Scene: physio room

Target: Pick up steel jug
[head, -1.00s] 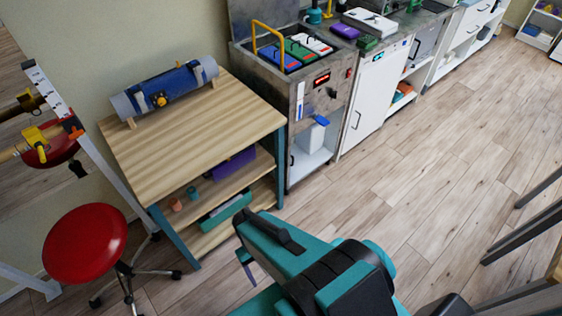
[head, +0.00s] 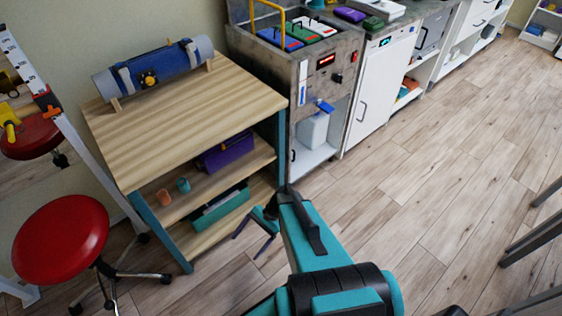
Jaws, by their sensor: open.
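I cannot make out a steel jug in this view. My gripper (head: 248,246) is in the lower middle, low in front of the wooden shelf unit (head: 185,97). Its two dark fingers are spread apart with nothing between them. On the unit's middle shelf stand an orange cup (head: 164,197) and a teal cup (head: 183,185); neither looks like a steel jug.
A blue roll (head: 155,72) lies on the unit's top. A purple case (head: 228,152) is on its middle shelf. A red stool (head: 62,240) stands left. A steel cabinet (head: 305,62) and white cabinets line the wall. The wooden floor (head: 440,200) right is mostly clear.

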